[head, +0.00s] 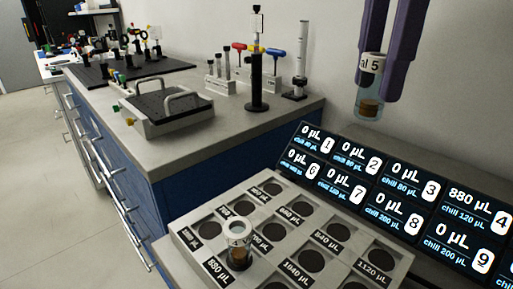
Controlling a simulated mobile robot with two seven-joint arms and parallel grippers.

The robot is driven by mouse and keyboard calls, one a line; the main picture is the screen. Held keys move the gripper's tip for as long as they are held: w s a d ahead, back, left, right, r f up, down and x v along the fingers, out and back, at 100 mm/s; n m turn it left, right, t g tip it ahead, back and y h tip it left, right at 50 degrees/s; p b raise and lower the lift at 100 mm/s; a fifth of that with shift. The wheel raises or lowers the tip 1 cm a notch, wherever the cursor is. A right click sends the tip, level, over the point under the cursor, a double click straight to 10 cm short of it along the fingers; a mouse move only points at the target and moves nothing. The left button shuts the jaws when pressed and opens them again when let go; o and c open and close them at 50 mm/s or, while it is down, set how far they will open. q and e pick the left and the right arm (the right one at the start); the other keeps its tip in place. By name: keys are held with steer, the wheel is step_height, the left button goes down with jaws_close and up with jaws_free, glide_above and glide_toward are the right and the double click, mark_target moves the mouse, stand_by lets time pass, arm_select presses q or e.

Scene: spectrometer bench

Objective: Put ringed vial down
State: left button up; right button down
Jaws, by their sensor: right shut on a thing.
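My right gripper (381,75) comes down from the top right, shut on a glass vial (369,102). This vial has a white band ending in "al 5" and brown contents at its bottom. I take it as the ringed vial, though no separate ring stands out. It hangs upright in the air, in front of the wall and above the display. A metal block (185,236) with round wells and volume labels lies below and to the left. Another vial (239,246), marked 4, stands in the block by the 880 µL label. My left gripper is not in view.
A tilted black display (379,190) with numbered volume readouts stands behind and right of the block. On the grey-topped blue bench (240,128) are a handled tray (168,113), a black post (257,85) and hex drivers (239,47). Several block wells look empty.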

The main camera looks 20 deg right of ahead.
mark_target(371, 117)
step_height(371, 117, down, 17)
steer(key=shift+s+r, duration=0.1)
stand_by(0.3)
steer(key=shift+f+b, duration=0.25)
steer(key=shift+b, duration=0.1)
steer(key=c, duration=0.5)
jaws_free()
steer(key=shift+r, duration=0.1)
step_height(371, 117, up, 12)
steer(key=shift+r, duration=0.2)
